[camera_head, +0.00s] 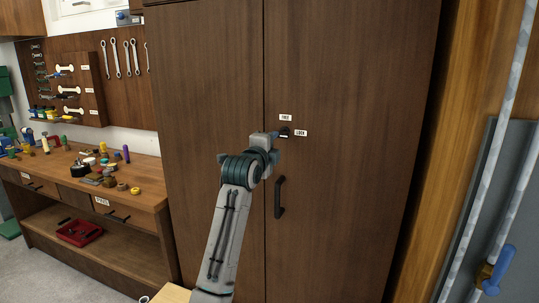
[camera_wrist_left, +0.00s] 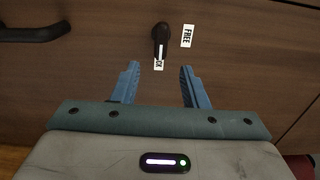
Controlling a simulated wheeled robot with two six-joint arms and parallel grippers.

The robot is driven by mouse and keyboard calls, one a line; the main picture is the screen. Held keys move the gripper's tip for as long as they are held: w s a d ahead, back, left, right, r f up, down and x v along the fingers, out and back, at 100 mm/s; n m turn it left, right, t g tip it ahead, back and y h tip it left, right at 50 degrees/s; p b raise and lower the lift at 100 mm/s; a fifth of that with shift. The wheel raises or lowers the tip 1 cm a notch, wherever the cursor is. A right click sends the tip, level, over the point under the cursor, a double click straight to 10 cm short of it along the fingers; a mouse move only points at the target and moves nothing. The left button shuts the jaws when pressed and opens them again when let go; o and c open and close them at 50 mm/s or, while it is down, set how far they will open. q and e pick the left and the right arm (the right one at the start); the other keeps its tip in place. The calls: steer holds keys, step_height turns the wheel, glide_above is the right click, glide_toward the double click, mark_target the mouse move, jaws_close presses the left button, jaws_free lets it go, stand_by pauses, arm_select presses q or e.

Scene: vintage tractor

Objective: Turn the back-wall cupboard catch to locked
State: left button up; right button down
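The cupboard catch (camera_head: 284,131) is a small dark knob on the tall brown cupboard, just right of the gap between the doors. In the left wrist view the catch (camera_wrist_left: 161,38) has a white pointer line aimed at the LOCK label (camera_wrist_left: 158,65), which it partly covers. The FREE label (camera_wrist_left: 186,36) lies off to its side. In the head view FREE (camera_head: 285,117) is above the catch and LOCK (camera_head: 300,133) is to its right. My left gripper (camera_wrist_left: 160,78) is open and empty, its fingers short of the catch. My right gripper is not in view.
A dark door handle (camera_head: 280,197) is below the catch. A wooden workbench (camera_head: 147,197) with small parts stands left, under a tool board (camera_head: 118,55). A grey panel with a blue-handled bar (camera_head: 499,262) is at the right.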

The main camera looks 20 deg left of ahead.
arm_select(q)
steer(key=shift+s, duration=1.2)
